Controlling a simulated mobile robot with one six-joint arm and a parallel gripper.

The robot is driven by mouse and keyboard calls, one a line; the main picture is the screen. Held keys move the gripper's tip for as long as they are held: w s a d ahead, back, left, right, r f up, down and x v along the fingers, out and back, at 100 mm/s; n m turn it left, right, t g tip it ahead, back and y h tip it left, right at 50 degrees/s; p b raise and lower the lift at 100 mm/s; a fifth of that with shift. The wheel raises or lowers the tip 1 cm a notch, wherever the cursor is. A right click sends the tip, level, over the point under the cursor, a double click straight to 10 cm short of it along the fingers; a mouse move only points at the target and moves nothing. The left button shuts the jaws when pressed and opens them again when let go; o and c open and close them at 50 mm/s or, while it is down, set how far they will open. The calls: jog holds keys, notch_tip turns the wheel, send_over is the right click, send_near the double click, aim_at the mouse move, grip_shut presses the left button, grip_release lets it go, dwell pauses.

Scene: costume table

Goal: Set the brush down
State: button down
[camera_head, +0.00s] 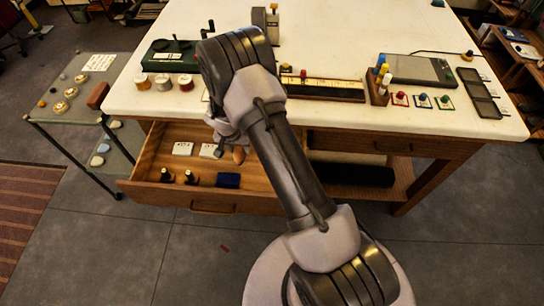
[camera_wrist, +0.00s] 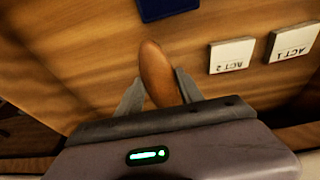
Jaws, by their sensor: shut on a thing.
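My gripper (camera_wrist: 158,84) is shut on the brush, with one grey finger on each side of it. The brush shows as a smooth brown rounded handle (camera_wrist: 156,66) in the wrist view; its other end is hidden by the gripper body. In the head view a small brown part of the brush (camera_head: 239,155) shows beside my arm, over the open wooden drawer (camera_head: 205,201). I cannot tell whether the brush touches the drawer floor.
White cards marked ACT 1 (camera_wrist: 293,41) and ACT 2 (camera_wrist: 232,55) lie in the drawer beside the brush. A dark blue block (camera_head: 228,180) and two small dark items (camera_head: 179,176) lie near its front. The white tabletop (camera_head: 330,40) is above, behind the drawer.

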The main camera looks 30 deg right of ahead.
jog(key=s+d, duration=0.2)
jog(key=d, duration=0.1)
jog(key=s+d+b, duration=0.1)
jog(key=s+d, duration=0.1)
jog(key=d, duration=0.1)
jog(key=s+d, duration=0.2)
jog(key=d, duration=0.1)
jog(key=shift+f+b, duration=0.1)
jog(key=shift+b, duration=0.2)
jog(key=shift+s+d+f+b, duration=0.15)
jog(key=shift+f+b, duration=0.35)
jog(key=shift+f, duration=0.35)
jog(key=shift+d+f+b, duration=0.1)
jog(key=shift+f+b, duration=0.4)
jog(key=shift+f, duration=0.35)
jog(key=shift+f+b, duration=0.2)
jog(key=shift+b, duration=0.1)
jog(key=c, duration=0.8)
grip_release()
jog(key=shift+o, duration=0.2)
